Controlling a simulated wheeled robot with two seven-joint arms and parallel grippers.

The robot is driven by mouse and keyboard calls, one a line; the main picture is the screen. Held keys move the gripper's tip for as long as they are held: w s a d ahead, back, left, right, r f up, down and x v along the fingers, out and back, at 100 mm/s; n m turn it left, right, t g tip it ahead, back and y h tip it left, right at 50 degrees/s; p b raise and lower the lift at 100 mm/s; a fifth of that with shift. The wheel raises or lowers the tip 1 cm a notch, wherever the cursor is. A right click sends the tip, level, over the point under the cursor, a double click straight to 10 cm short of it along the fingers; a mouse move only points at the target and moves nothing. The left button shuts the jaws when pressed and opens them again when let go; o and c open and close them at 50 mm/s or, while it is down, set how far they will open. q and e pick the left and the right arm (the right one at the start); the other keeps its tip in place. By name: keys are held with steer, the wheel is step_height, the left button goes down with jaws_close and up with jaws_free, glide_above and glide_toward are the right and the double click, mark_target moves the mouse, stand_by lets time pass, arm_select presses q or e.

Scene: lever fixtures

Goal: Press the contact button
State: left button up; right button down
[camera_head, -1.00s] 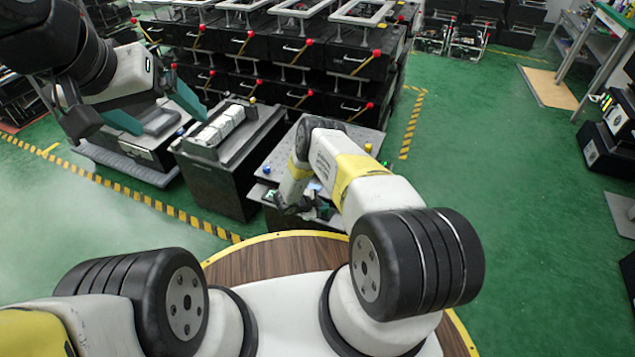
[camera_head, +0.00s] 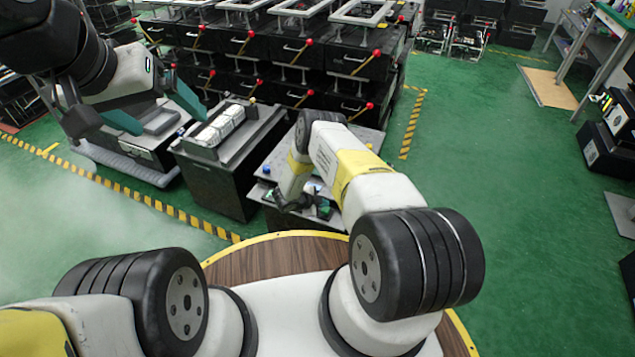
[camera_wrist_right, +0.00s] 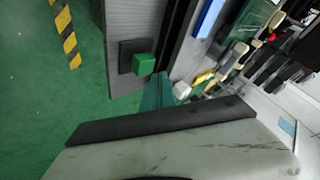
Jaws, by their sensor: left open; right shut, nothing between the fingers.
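A green block-like button (camera_wrist_right: 143,64) on a black square base (camera_wrist_right: 128,50) shows in the right wrist view, on a grey panel. My right gripper (camera_wrist_right: 158,82) is shut and empty, its teal fingers just right of and below the green button in that view. I cannot tell whether they touch it. In the head view my right gripper (camera_head: 300,205) is low at the front of a grey fixture (camera_head: 283,157), partly hidden by my own arm. My left gripper (camera_head: 153,110) is open and empty, raised at the upper left.
A blue button (camera_head: 266,168) is on the grey fixture. A black cabinet with white blocks (camera_head: 219,126) stands left of it. Stacked black boxes with red-knobbed levers (camera_head: 290,60) stand behind.

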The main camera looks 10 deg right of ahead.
mark_target(323, 211)
steer(key=shift+r, duration=0.1)
steer(key=shift+r, duration=2.4)
